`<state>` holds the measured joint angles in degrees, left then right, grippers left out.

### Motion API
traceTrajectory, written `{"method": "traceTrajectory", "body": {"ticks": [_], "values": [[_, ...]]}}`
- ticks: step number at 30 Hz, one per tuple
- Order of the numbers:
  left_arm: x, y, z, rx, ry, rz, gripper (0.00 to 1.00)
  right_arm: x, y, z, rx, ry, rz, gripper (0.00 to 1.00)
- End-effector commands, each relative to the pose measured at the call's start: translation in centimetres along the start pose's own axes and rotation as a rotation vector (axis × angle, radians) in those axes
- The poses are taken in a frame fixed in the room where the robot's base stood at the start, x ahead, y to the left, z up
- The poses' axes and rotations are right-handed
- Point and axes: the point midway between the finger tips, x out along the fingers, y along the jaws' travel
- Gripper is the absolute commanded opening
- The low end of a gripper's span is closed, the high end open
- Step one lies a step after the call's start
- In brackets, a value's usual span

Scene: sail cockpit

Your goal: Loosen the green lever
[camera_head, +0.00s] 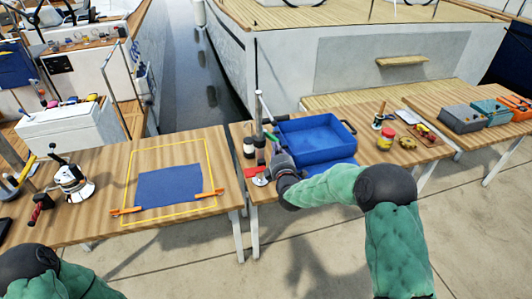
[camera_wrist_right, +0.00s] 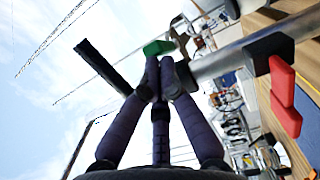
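The green lever (camera_head: 270,136) sits on a thin upright metal post (camera_head: 259,118) near the left edge of the right-hand table. It also shows in the right wrist view (camera_wrist_right: 158,47), with only a short green part visible. My right gripper (camera_head: 276,148) is beside the post. In the right wrist view its dark fingers (camera_wrist_right: 162,68) are drawn together at the green lever, and their tips cover part of it. A red lever (camera_head: 254,171) lies lower on the same fitting and also shows in the right wrist view (camera_wrist_right: 284,95). My left gripper is out of view.
A blue open case (camera_head: 318,132) stands just right of the gripper. A winch (camera_head: 73,183) and a blue cloth (camera_head: 168,186) are on the left table. Jars and toolboxes (camera_head: 463,118) are farther right.

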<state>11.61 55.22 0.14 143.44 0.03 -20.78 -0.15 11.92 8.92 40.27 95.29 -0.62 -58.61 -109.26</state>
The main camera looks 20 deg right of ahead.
Motion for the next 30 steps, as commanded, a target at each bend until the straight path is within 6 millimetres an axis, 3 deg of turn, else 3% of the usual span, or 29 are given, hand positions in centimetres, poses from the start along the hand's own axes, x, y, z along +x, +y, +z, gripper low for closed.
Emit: {"method": "traceTrajectory", "body": {"ticks": [18,30], "values": [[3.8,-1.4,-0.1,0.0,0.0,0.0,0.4,2.8,-0.2,4.7,0.0,0.0,0.001,0.0],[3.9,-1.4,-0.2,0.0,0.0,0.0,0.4,3.0,-0.1,4.9,0.0,0.001,0.0,0.0]]}}
